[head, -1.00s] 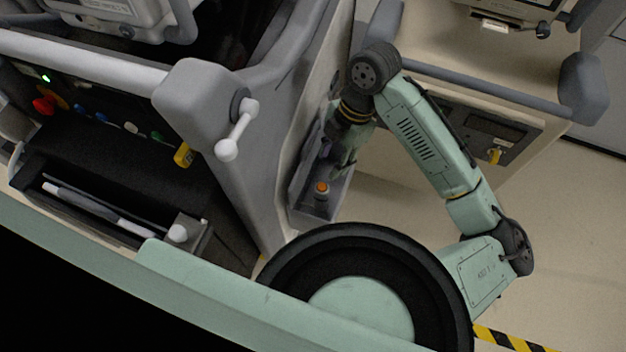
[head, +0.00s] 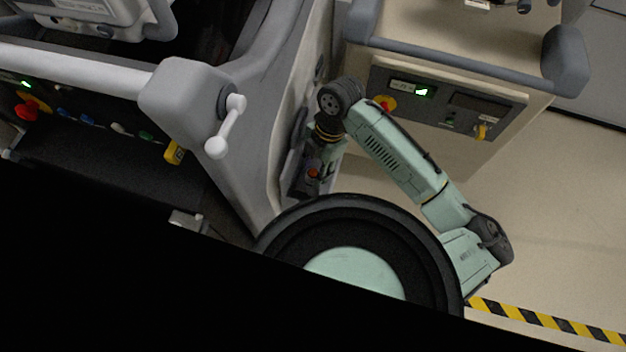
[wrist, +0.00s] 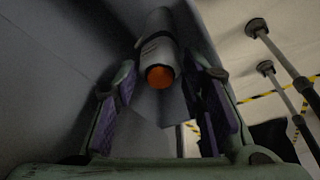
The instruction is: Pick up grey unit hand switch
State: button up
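The grey hand switch (wrist: 158,32) is a cylinder with an orange button on its end. In the wrist view it lies between the two purple-padded fingers of my gripper (wrist: 165,78). The gripper is open, and a gap shows between the switch and each finger. In the head view the switch's orange top (head: 313,173) shows low in the grey holder on the side of the left cart, and my gripper (head: 322,166) is down beside it. My arm and gripper hide most of the switch and the holder there.
The left grey cart (head: 222,170) has a white ball-ended lever (head: 226,126) near my arm. Another cart (head: 440,45) with a handle bar and control panel (head: 445,103) stands to the right. Open floor (head: 570,230) with yellow-black tape lies at the lower right.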

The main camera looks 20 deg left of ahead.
jog(key=shift+f, duration=0.3)
jog(key=shift+c, duration=0.5)
grip_shut()
